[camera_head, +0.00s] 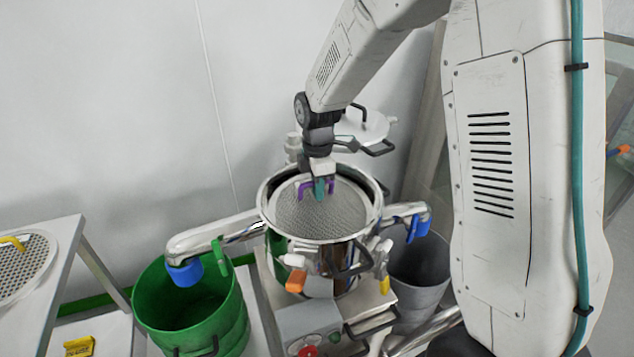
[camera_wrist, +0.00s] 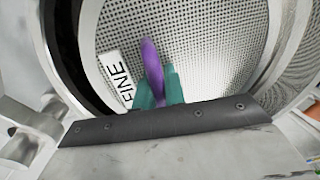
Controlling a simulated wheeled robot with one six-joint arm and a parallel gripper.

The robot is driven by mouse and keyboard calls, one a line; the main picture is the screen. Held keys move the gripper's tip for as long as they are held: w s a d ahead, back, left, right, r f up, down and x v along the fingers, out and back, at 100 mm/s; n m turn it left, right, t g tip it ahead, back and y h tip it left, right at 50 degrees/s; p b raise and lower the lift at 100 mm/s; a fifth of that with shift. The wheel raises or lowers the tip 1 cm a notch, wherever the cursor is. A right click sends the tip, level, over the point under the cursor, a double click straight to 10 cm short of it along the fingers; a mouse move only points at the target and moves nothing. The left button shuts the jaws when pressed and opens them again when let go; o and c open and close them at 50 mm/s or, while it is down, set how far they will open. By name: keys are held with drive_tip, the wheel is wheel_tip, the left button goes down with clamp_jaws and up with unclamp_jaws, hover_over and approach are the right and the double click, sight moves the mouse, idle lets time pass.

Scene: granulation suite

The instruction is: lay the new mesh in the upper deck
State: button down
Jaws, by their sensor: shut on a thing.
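The mesh (camera_head: 318,220) is a round, fine grey screen with a purple handle and a white label reading "FINE" (camera_wrist: 115,80) in the wrist view. My gripper (camera_head: 319,188) has its teal fingers shut on the purple handle (camera_wrist: 152,62). The mesh lies within the open top of the steel sifter (camera_head: 266,212), whose rim surrounds it in the head view. In the wrist view a dark gap shows between the mesh edge and the rim at left. I cannot tell whether the mesh rests on the deck or hangs just above it.
The sifter's lid (camera_head: 362,128) stands swung back behind it. A green bin (camera_head: 190,300) is at left and a grey bin (camera_head: 420,265) at right, under the spouts. Another mesh with a yellow handle (camera_head: 14,242) lies on the left table. An orange clamp (camera_head: 296,281) is on the sifter's front.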

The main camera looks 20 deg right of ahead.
drive_tip(key=shift+w+f, duration=0.1)
drive_tip(key=shift+f, duration=0.75)
idle(0.6)
drive_tip(key=c, duration=1.4)
unclamp_jaws()
wheel_tip(320, 180, up, 8)
drive_tip(key=shift+f, duration=0.1)
